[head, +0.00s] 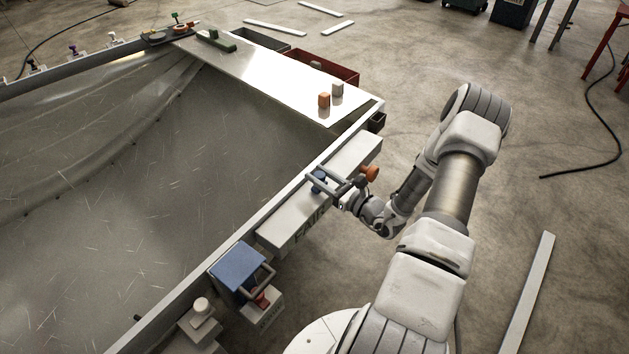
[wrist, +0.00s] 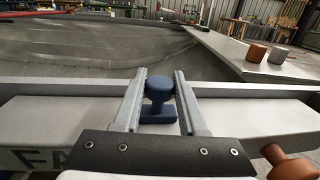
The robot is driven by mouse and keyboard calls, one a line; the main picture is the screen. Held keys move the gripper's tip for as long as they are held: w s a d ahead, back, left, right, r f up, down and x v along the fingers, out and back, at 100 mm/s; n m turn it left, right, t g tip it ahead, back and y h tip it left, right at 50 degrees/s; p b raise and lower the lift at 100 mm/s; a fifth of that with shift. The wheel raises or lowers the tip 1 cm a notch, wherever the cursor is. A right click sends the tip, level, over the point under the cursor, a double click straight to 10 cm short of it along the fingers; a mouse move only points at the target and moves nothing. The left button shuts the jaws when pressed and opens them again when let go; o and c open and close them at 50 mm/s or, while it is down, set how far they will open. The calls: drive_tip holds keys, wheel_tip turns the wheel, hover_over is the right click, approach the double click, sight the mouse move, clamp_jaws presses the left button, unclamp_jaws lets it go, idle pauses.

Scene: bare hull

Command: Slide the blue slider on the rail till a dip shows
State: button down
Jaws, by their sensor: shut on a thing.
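The blue slider (head: 319,180) has a round knob and a flat foot, and it sits on top of a pale box-shaped rail (head: 285,226) along the hull's edge. In the wrist view the slider (wrist: 158,92) stands upright between the two grey fingers. My gripper (head: 326,182) is shut on its knob; the gripper also shows in the wrist view (wrist: 158,80). An orange knob (head: 369,172) sticks out from the rail's near side. No dip shows on the visible rail top; the part under the gripper body is hidden.
A blue-topped box with a handle (head: 237,265) stands left of the rail. A white panel (head: 270,75) beyond carries an orange block (head: 324,100) and a grey block (head: 337,89). The rail top is clear on both sides of the slider.

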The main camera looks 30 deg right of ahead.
drive_tip(key=shift+w+d, duration=0.3)
drive_tip(key=shift+d, duration=0.3)
drive_tip(key=shift+w+d, duration=0.25)
drive_tip(key=shift+d, duration=0.35)
drive_tip(key=shift+c, duration=2.3)
unclamp_jaws()
drive_tip(key=p+v, duration=0.2)
drive_tip(key=v, duration=1.5)
drive_tip(key=shift+s+p, duration=0.2)
drive_tip(key=shift+p, duration=0.15)
